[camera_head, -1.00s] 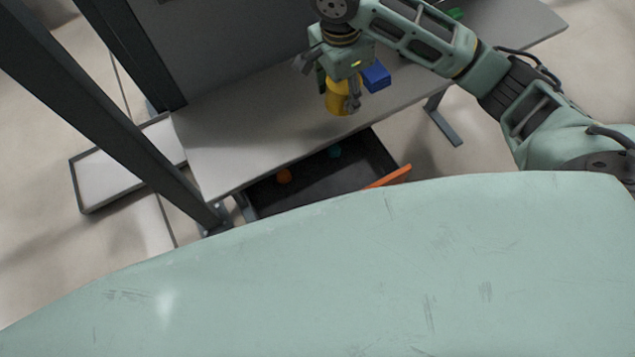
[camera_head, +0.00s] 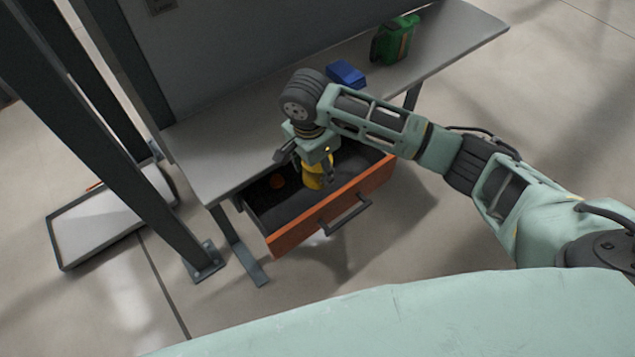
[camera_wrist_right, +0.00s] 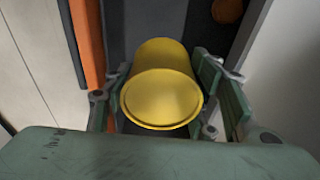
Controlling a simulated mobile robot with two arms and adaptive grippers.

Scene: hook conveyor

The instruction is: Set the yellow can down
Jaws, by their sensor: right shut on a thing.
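The yellow can (camera_head: 317,176) is in my right gripper (camera_head: 318,172), over the open drawer in the head view. In the right wrist view the yellow can (camera_wrist_right: 162,90) sits between the two green fingers of my right gripper (camera_wrist_right: 160,95), which are shut on it. The drawer has an orange front (camera_head: 335,207) with a dark handle and a dark inside. I cannot tell whether the can touches the drawer floor. My left gripper does not show.
An orange round thing (camera_head: 278,181) lies in the drawer, left of the can; it also shows in the right wrist view (camera_wrist_right: 228,10). A blue box (camera_head: 346,74) and a green canister (camera_head: 394,40) stand on the grey table (camera_head: 215,150). A grey post (camera_head: 120,150) rises at the left.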

